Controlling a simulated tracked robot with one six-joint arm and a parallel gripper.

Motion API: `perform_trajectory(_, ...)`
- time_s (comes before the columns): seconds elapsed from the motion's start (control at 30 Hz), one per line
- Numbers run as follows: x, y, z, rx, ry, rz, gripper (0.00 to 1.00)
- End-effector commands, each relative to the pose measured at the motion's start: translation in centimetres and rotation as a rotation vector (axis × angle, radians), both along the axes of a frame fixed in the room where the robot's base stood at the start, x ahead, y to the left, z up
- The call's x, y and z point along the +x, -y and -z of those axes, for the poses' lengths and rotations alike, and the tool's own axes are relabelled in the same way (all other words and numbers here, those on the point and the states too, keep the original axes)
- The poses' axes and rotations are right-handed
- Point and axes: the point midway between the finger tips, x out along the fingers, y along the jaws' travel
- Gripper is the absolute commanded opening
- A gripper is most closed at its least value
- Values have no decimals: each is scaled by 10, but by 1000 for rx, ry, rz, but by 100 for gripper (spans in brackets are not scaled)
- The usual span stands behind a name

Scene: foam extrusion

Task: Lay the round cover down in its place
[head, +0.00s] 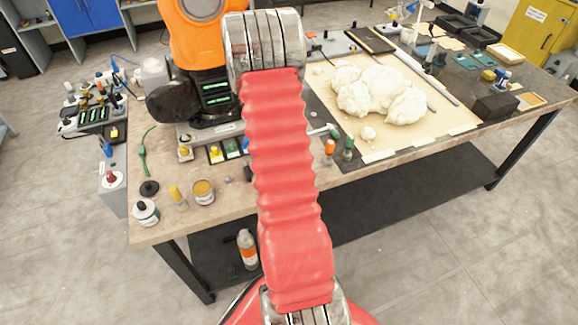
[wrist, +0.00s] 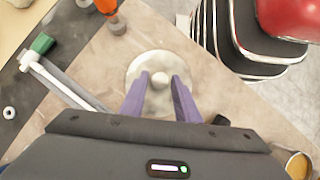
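The round cover (wrist: 148,70) is a pale grey disc with a rounded knob in its middle. In the wrist view it lies flat over the worktop near the front edge. My gripper (wrist: 160,82) has two purple fingers, one on each side of the knob, reaching over the disc. A gap shows between each finger and the knob, so it looks open. I cannot tell how high the fingertips are above the disc. In the head view the cover and gripper are hidden, apparently behind my red arm.
An open can with yellow contents (head: 203,192) stands near the table's front edge; it also shows in the wrist view (wrist: 299,165). White foam lumps (head: 385,95) lie on a board to the right.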

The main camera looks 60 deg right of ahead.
Motion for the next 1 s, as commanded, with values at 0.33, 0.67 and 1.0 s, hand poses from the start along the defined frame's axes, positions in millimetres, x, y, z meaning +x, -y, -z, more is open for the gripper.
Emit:
perform_trajectory(0.33, 0, 0, 0, 0, 0, 0, 40)
perform_trajectory(0.67, 10, 1, -16, -2, 2, -1, 40)
perform_trajectory(1.0, 39, 3, -65, -2, 3, -1, 40)
